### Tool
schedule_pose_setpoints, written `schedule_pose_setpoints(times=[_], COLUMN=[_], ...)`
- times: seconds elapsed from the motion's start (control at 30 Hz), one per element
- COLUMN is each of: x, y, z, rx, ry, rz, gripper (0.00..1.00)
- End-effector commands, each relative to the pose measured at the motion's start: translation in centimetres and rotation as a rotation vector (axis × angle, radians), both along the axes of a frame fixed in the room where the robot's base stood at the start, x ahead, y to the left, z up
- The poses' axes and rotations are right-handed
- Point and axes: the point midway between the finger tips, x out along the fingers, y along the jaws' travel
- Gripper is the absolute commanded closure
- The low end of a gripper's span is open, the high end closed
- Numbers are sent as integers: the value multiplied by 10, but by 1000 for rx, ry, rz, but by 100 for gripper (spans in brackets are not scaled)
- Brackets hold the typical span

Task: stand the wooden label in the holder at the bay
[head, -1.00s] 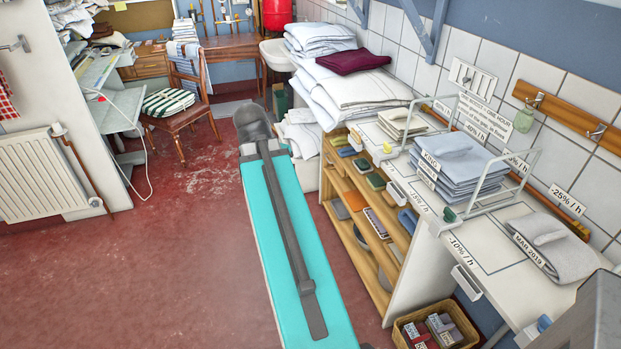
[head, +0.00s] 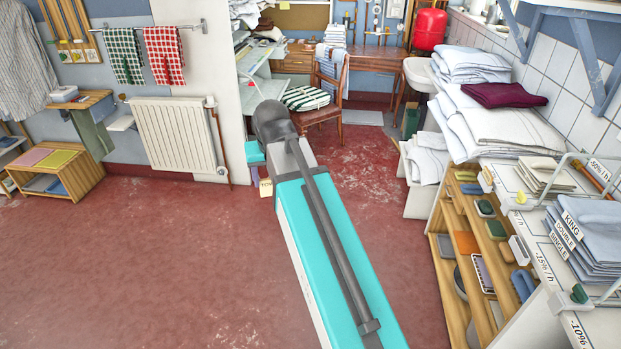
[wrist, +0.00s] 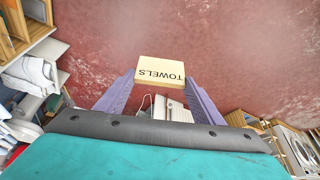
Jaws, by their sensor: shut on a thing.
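The wooden label (wrist: 160,72) is a pale block reading "TOWELS", upside down in the wrist view. My gripper (wrist: 160,82) has its two purple fingers closed on the label's sides, over red floor. I cannot make out an empty holder. A bay on the counter at right holds folded blue linen (head: 592,222) with tags reading KING, DOUBLE and SINGLE.
Open red floor (head: 150,265) lies to the left and ahead. A wooden shelf unit (head: 470,255) and piled linen (head: 505,125) line the right side. A chair (head: 325,110) stands beyond my arm, with a radiator (head: 176,135) at the left wall and a low crate shelf (head: 60,170) further left.

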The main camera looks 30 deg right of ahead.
Motion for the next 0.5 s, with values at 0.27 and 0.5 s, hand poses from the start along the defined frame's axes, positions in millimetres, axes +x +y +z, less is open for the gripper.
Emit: schedule_pose_setpoints(times=[0.27, 0.5], x=[12, 13], y=[62, 69], z=[9, 10], rx=[-1, -1], ry=[1, 1], rz=[187, 209], gripper=[60, 60])
